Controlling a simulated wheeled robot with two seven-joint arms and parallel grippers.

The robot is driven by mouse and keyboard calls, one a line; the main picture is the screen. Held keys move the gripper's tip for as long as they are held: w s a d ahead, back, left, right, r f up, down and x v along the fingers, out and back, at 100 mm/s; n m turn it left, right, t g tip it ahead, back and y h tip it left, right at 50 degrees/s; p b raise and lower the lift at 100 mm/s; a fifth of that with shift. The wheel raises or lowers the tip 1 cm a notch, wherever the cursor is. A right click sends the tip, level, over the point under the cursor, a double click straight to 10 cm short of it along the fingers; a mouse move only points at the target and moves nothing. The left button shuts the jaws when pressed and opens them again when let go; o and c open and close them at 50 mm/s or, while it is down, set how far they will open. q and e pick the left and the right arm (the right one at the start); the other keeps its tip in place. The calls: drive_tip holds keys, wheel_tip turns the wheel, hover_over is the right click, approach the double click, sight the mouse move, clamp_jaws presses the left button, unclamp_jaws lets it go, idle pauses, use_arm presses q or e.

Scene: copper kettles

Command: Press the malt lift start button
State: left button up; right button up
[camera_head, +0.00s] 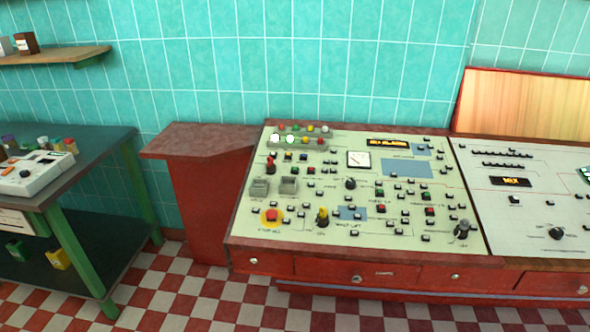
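A cream control panel (330,239) fills the slanted top of a red console in the middle right. Small lettering near its lower middle seems to read malt lift, beside a blue patch (352,213) with small dark buttons; I cannot tell which one is the start button. A yellow-topped knob (322,215) stands left of this patch. A red mushroom button (271,214) on a yellow disc is at the lower left. A green button (379,191) and a red button (381,208) sit right of the patch. Neither gripper is in view.
A second, white panel (510,225) adjoins on the right. A red side cabinet (195,190) stands left of the console. A green-legged table (105,140) with a white device (38,174) is at the far left. Checkered floor (180,300) lies clear in front.

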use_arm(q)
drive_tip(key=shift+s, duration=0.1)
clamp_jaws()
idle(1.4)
